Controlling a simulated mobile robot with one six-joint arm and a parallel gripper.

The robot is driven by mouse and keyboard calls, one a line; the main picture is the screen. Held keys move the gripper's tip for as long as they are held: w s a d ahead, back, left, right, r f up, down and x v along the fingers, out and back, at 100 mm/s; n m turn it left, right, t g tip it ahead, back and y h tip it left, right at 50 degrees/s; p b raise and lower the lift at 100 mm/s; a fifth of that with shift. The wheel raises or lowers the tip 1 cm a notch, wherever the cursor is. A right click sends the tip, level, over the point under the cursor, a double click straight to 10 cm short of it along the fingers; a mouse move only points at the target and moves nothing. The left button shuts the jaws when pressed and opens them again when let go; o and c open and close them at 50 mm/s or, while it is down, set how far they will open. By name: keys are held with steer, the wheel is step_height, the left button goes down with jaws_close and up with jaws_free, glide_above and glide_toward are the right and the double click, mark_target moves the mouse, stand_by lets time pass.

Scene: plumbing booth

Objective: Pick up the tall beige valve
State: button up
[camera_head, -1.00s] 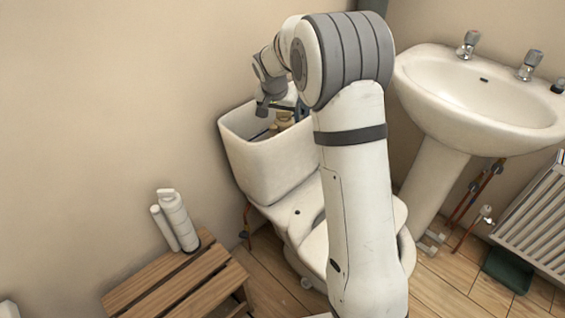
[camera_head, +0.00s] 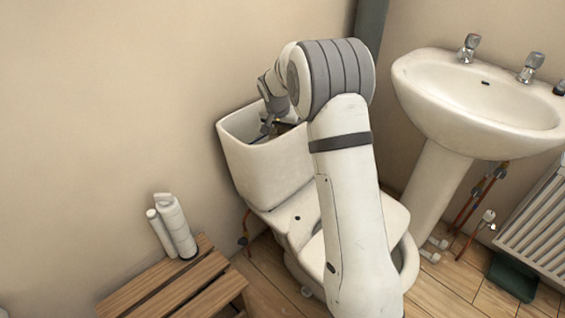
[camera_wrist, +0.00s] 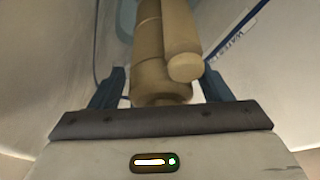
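The tall beige valve (camera_wrist: 160,60) shows in the wrist view, a thick column with a shorter capped tube along its right side. My gripper (camera_wrist: 160,92) is open, one dark blue finger on each side of the valve's lower end. A gap shows between the valve and each finger. In the head view my gripper is down at the mouth of the open white cistern (camera_head: 258,165). There my arm hides most of the cistern's inside, and the valve is not clear.
The cistern's walls stand close around my gripper. A blue line with lettering (camera_wrist: 236,32) marks its inner wall. A white two-tube fitting (camera_head: 174,228) stands on a slatted wooden bench (camera_head: 185,285) at the left. A washbasin (camera_head: 480,100) is at the right.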

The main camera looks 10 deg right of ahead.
steer(key=shift+r, duration=0.1)
steer(key=c, duration=1.5)
